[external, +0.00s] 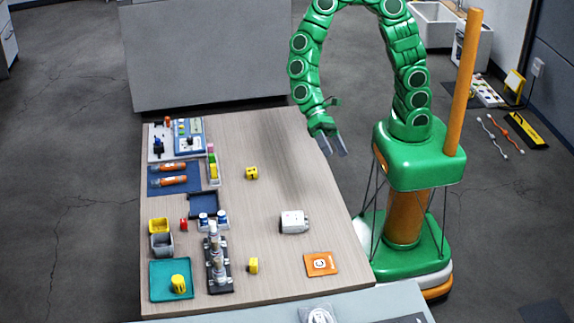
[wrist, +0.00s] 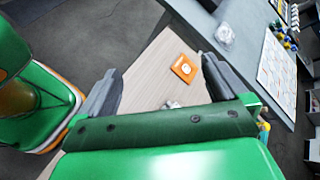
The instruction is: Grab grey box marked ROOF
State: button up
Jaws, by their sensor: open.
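A pale grey-white box (external: 293,221) lies on the table right of its middle; no marking on it can be read at this size. It may be the ROOF box. In the wrist view a small pale thing (wrist: 172,104) shows just above my gripper's palm, mostly hidden by it. My gripper (external: 333,149) is open and empty, above the table's right edge, behind and apart from the pale box.
An orange square card (external: 321,264) lies in front of the box. Yellow blocks (external: 252,173) (external: 253,265) and a black rack (external: 218,272) stand to the left. A grey bin (external: 162,245) and a teal tray (external: 171,292) are farther left. The table's back right is clear.

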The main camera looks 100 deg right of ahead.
jog(key=w+a+f+m+t+y, duration=0.1)
jog(key=w+f+m+t+y, duration=0.15)
jog(key=w+f+m, duration=0.5)
jog(key=m+t, duration=0.3)
jog(key=m, duration=0.2)
send_near(294, 215)
jog(key=shift+a+f, duration=0.85)
jog(key=shift+f, duration=0.3)
jog(key=shift+x, duration=3.85)
jog(key=shift+r, duration=0.15)
jog(key=shift+c, duration=0.2)
jog(key=c, duration=0.7)
